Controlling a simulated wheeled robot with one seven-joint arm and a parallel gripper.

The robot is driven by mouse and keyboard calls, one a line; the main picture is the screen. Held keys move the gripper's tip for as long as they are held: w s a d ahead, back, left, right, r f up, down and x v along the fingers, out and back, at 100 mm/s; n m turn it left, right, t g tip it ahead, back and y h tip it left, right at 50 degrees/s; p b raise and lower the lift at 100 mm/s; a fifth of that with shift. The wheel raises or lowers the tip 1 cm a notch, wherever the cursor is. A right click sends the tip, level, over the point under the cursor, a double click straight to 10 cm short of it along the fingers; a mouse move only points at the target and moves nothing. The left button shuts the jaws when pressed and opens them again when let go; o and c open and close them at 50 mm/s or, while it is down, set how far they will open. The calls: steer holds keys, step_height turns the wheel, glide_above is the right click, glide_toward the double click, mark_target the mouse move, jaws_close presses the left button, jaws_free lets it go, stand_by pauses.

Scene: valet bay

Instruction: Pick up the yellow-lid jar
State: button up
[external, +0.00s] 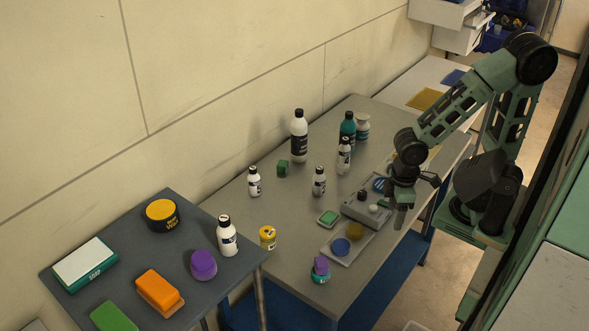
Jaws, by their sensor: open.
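A small jar with a yellow lid and a yellow-and-white body (267,238) stands upright at the near left part of the grey table (290,215). A larger round black container with a yellow top (161,214) stands on the separate dark table (200,284) at the left. My gripper (413,195) is open and empty, above the right side of the grey table. It is well to the right of both yellow-topped containers and apart from them.
Several bottles stand toward the grey table's back, including a tall white-and-black one (299,135). A grey tray (347,246) holds pads near my gripper. A purple-and-teal jar (320,269) stands near the front edge. A white bottle (227,236) stands left of the small jar.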

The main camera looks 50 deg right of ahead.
steer(key=n+t+y+b, duration=0.3)
steer(key=t+y, duration=0.5)
steer(key=y, duration=0.3)
glide_toward(267, 232)
steer(key=p+x, duration=0.1)
steer(key=x, duration=0.1)
steer(key=p+x, duration=0.1)
steer(key=x, duration=0.1)
steer(key=shift+w+f+p, duration=0.3)
steer(key=shift+f, duration=0.1)
steer(key=p+x, duration=0.2)
steer(key=x, duration=0.2)
steer(key=shift+a+f, duration=0.1)
steer(key=shift+a, duration=0.3)
steer(key=shift+w+a+f, duration=0.25)
steer(key=shift+a+f, duration=0.05)
steer(key=c, duration=1)
